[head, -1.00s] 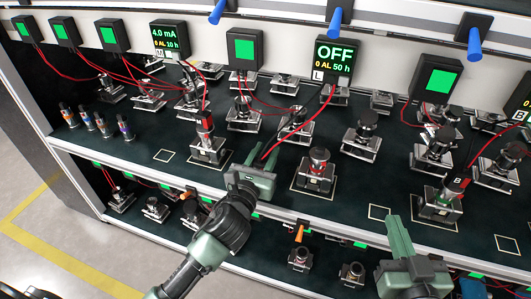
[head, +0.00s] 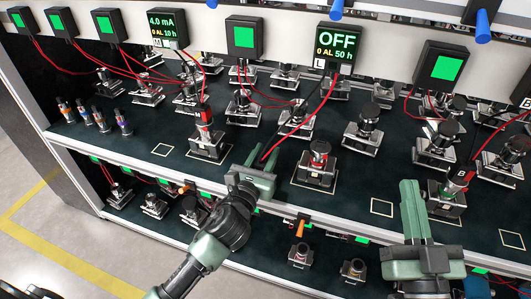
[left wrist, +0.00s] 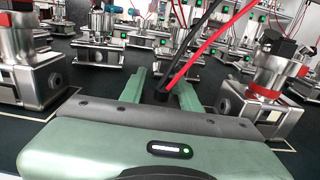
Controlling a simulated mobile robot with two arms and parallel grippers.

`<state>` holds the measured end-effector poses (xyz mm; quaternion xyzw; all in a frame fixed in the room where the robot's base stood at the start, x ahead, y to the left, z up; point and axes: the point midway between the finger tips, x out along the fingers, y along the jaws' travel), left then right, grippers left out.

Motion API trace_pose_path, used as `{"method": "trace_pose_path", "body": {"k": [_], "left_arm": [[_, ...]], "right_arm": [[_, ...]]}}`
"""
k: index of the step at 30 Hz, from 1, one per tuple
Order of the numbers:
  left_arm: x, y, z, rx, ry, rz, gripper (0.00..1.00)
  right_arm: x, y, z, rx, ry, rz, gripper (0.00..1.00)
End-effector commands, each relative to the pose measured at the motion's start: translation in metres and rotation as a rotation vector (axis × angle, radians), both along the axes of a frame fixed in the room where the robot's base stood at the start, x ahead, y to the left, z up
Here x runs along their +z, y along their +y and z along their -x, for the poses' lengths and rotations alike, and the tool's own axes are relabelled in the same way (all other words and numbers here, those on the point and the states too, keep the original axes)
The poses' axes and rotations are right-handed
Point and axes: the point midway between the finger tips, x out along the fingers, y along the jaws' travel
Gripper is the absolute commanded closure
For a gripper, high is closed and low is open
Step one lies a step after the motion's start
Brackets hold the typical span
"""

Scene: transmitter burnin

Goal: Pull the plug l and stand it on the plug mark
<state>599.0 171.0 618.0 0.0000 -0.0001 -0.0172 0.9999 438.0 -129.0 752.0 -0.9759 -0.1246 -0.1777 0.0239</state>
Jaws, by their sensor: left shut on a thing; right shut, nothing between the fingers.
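My left gripper (head: 254,172) is over the front edge of the upper shelf, shut on plug l. Plug l (left wrist: 162,95) shows in the left wrist view as a small dark body between the two green fingers, with a black and a red cable rising from it. In the head view the fingers hide the plug; its cables run up to the box marked L (head: 335,48), which reads OFF. Square outlines lie on the shelf, one at left (head: 162,149) and one at right (head: 381,207); I cannot tell which is the plug mark. My right gripper (head: 411,210) is shut and empty.
A transmitter with a red ring (head: 317,165) stands just right of my left gripper. Another (head: 207,138) stands to its left. More transmitters and loose cables fill the shelf behind. Several small coloured-top pieces (head: 83,112) stand at the far left. A lower shelf holds more units.

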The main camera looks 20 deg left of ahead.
Motion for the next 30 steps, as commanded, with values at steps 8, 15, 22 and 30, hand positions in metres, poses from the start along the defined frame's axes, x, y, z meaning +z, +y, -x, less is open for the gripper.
{"method": "trace_pose_path", "body": {"k": [8,15,22,30], "left_arm": [[-0.0004,0.0000,0.0000,0.000,0.000,0.000,1.00],[-0.0014,0.0001,0.0000,0.000,0.000,-0.001,1.00],[-0.0029,0.0000,0.0000,0.000,0.000,0.000,0.43],[-0.0032,0.0000,0.0003,0.000,0.001,0.000,0.43]], "right_arm": [[0.0014,0.0002,0.0005,0.000,-0.008,-0.003,1.00],[0.0017,0.0001,0.0006,0.000,-0.010,-0.003,1.00],[0.0029,0.0001,0.0009,0.001,-0.015,-0.005,1.00],[0.0028,0.0001,0.0009,0.000,-0.015,-0.004,1.00]]}}
